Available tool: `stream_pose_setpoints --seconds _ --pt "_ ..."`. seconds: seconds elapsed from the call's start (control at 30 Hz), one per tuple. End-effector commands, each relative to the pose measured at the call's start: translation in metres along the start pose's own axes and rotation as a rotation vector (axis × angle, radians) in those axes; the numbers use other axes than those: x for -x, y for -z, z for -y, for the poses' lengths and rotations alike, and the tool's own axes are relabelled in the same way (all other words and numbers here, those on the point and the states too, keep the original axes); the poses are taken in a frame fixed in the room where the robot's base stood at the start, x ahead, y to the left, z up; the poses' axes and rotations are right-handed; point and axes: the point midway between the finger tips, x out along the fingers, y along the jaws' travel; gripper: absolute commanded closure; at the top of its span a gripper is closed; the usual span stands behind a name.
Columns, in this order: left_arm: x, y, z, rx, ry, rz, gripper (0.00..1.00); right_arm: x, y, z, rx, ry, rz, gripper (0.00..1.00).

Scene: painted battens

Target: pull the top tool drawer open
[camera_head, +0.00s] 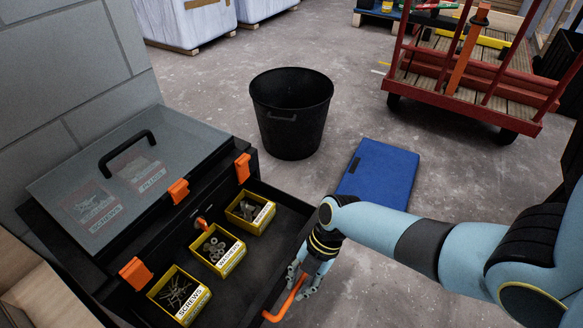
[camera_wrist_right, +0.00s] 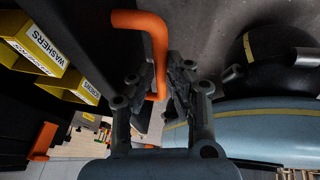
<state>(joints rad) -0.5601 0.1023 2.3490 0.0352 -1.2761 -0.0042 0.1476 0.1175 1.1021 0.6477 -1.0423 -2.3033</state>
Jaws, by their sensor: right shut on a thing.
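The black tool drawer (camera_head: 258,275) stands out from the front of the tool box (camera_head: 110,250), with its inside in plain view. An orange bar handle (camera_head: 284,301) is on the drawer's front edge. My right gripper (camera_head: 300,279) is shut on this handle. In the right wrist view the handle (camera_wrist_right: 143,20) is a bent orange bar whose end lies between the two fingers (camera_wrist_right: 159,88). My left gripper is not in view.
Yellow bins of screws (camera_head: 179,295), washers (camera_head: 217,249) and a third kind (camera_head: 250,211) sit in the drawer. A black bucket (camera_head: 290,125) and a blue case (camera_head: 378,178) are on the concrete floor beyond. A red cart (camera_head: 470,85) stands at the back right.

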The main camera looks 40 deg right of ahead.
Motion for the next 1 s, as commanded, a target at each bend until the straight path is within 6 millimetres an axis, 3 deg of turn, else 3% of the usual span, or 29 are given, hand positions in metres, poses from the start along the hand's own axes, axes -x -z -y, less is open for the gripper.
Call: stream_pose_setpoints --seconds 0.4,0.43,0.5,0.8,1.0 --pt "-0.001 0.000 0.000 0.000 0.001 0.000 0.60 0.000 0.000 0.002 -0.001 0.000 0.000 1.00" --pt "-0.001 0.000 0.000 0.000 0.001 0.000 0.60 0.000 0.000 0.002 -0.001 0.001 0.000 0.85" --pt "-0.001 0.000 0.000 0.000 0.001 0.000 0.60 0.000 0.000 0.002 -0.001 0.000 0.000 0.77" --pt "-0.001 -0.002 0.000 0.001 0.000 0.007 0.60 0.002 0.000 0.002 0.000 0.000 0.001 0.77" --pt "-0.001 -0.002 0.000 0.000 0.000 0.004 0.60 0.027 -0.001 0.002 0.002 -0.002 0.003 0.77"
